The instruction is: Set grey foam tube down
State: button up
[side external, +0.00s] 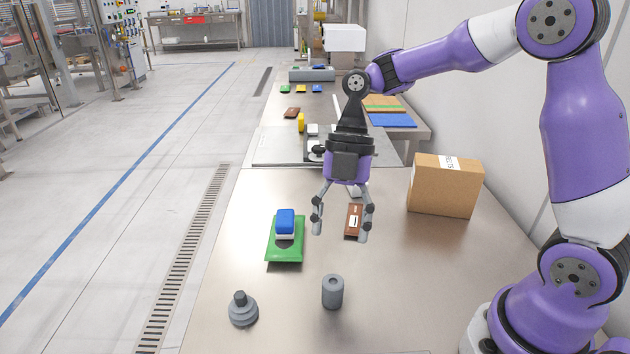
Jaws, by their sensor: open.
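The grey foam tube (332,292) stands upright on the metal table, with the dark hole in its top showing. My gripper (340,236) hangs above the table, pointing down, a little behind and above the tube in the picture. Its two fingers are spread apart with nothing held between them. A brown packet (354,220) shows behind the right finger, which hides part of it.
A grey stepped piece (243,310) stands left of the tube. A green packet (285,250) lies further back with a blue-and-white block (285,222) on it. A cardboard box (445,186) stands at the right. The table (400,300) is clear right of the tube.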

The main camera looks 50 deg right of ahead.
jog(key=s+d+r+m+t+h, duration=0.2)
jog(key=s+r+m+t, duration=0.1)
jog(key=m, duration=0.9)
jog(key=s+d+r+m+t+h, duration=0.2)
jog(key=s+d+r+m+t, duration=0.1)
jog(key=m, duration=0.9)
jog(key=shift+s+d+r+t, duration=0.3)
jog(key=shift+s+t, duration=0.35)
jog(key=shift+t, duration=0.25)
